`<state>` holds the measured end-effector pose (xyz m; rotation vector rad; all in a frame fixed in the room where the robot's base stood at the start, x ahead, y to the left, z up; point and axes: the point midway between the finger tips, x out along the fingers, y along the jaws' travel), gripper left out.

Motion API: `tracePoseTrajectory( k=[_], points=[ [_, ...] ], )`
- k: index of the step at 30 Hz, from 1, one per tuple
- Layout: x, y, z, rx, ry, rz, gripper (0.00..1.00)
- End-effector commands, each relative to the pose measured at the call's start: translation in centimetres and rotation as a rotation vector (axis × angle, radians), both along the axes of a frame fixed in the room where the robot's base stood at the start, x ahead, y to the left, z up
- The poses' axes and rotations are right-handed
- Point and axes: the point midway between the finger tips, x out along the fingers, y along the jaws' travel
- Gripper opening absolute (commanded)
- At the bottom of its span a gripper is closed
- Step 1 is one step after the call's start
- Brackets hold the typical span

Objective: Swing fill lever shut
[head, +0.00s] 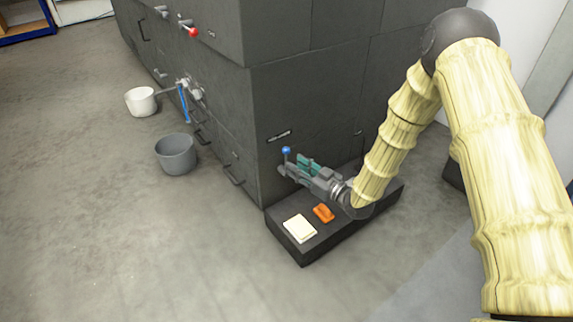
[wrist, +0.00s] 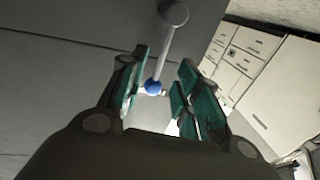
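A lever with a blue ball knob (head: 286,150) stands at the corner of the dark cabinet, just beyond my gripper. In the wrist view its grey rod (wrist: 164,52) runs from a round grey end at the top down to the blue ball (wrist: 154,87). My gripper (head: 298,164) is stretched out to the lever, low beside the cabinet. Its teal-padded fingers (wrist: 160,88) are open, and the ball shows between them with a gap on both sides. I cannot tell how deep the ball sits between the fingers.
A black low platform (head: 305,254) below my gripper holds a pale yellow block (head: 299,228) and an orange object (head: 324,212). A tap with a blue handle (head: 184,103), a white bucket (head: 141,101) and a grey bucket (head: 175,153) are left. The floor in front is clear.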

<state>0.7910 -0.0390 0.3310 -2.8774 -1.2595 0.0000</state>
Motion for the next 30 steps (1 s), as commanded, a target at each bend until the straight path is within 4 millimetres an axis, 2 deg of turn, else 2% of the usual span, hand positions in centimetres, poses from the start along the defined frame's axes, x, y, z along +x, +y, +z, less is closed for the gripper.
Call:
tracePoseTrajectory(
  k=[6,12,24,30],
  points=[
    [2.3,2.5,-0.3,0.000,-0.003,0.001,0.33],
    [3.5,3.8,-0.1,0.000,-0.001,0.001,0.33],
    [3.9,4.2,0.0,0.000,0.000,0.000,0.33],
    [3.8,4.1,0.0,0.000,0.000,0.000,0.00]
  ],
)
